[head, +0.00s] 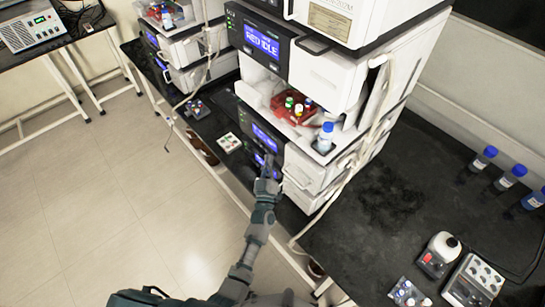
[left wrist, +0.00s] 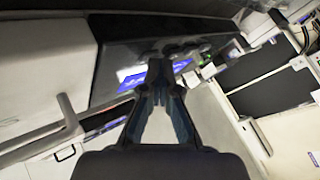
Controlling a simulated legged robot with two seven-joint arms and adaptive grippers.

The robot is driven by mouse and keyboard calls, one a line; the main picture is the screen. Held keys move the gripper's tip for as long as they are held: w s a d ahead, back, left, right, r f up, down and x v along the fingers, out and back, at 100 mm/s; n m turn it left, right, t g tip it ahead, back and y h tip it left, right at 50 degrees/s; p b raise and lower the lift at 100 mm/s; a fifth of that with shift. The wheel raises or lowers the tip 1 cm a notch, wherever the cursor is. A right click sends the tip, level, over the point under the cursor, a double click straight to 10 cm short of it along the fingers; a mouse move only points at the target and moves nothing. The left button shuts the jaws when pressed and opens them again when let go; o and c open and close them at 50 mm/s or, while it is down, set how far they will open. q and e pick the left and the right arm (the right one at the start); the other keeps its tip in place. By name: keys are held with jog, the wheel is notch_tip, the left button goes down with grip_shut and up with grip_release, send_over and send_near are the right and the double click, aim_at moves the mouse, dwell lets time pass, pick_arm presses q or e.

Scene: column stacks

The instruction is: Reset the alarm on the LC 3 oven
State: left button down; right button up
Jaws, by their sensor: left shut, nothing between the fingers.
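My left gripper (head: 267,180) is at the lower part of the near column stack, in front of a dark panel. Its fingers are shut and empty. One blue screen (head: 265,137) shows above the gripper, and another (head: 262,159) is partly hidden by it. In the left wrist view the shut fingertips (left wrist: 161,70) overlap a lit blue screen (left wrist: 170,75) on a dark panel (left wrist: 155,42) with several dark buttons or knobs. I cannot tell whether the tips touch the panel. No label reading LC 3 or oven is legible. My right gripper is out of view.
A higher module screen (head: 262,43) reads "RED IDLE". A red tray (head: 291,103) with vials and a blue-capped bottle (head: 324,138) sit on the stack. Cables hang beside it. The black bench (head: 370,235) at right holds bottles and small devices. Open floor (head: 110,200) lies left.

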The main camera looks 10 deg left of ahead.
pick_arm(q)
jog(key=shift+s+a+p, duration=0.5)
jog(key=shift+s, duration=0.15)
jog(key=s+a+p, duration=0.1)
jog(key=s, duration=0.1)
jog(key=s+a+p, duration=0.1)
jog(key=s+a, duration=0.1)
dwell(0.5)
dwell(0.6)
